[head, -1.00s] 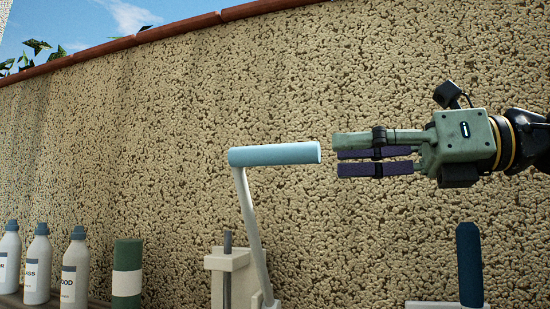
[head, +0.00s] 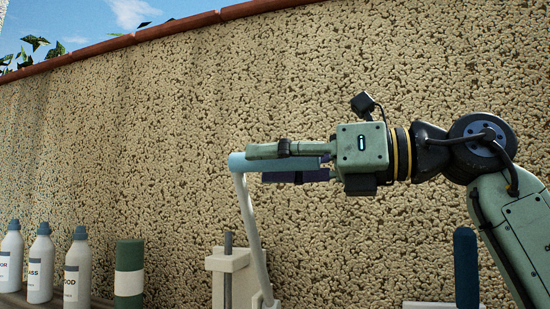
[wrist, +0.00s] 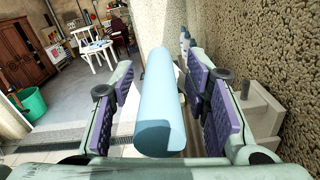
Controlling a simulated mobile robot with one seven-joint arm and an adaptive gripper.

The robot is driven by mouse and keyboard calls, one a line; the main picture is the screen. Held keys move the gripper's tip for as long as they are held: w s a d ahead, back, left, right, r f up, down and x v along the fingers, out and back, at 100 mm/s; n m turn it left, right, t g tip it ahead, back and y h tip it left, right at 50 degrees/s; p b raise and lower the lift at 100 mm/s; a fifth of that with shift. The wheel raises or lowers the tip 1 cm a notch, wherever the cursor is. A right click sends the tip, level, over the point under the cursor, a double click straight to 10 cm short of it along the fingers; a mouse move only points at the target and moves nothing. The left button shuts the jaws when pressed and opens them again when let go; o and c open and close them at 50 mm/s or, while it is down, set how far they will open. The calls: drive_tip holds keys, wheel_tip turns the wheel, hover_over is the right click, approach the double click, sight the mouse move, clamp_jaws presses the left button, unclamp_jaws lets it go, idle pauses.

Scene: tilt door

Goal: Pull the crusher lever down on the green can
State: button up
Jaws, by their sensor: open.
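The crusher lever has a light blue cylindrical handle (head: 240,162) on a white bent arm (head: 251,232), and it stands raised. My gripper (head: 285,164) reaches in from the right and overlaps most of the handle in the head view. In the wrist view the handle (wrist: 162,105) lies lengthwise between my two open fingers, with a gap on each side. A cream crusher body (head: 228,262) with a grey rod is at the lever's foot. A green cylinder with a pale band (head: 129,256), possibly the green can, stands left of it.
Several white bottles (head: 76,265) stand at the far left. A dark blue upright handle (head: 466,265) stands below my arm. A rough stone wall (head: 200,120) runs close behind. The wrist view shows a white chair (wrist: 92,42) and a green bin (wrist: 31,102) farther off.

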drive_tip(key=shift+c, duration=0.4)
clamp_jaws()
idle(0.4)
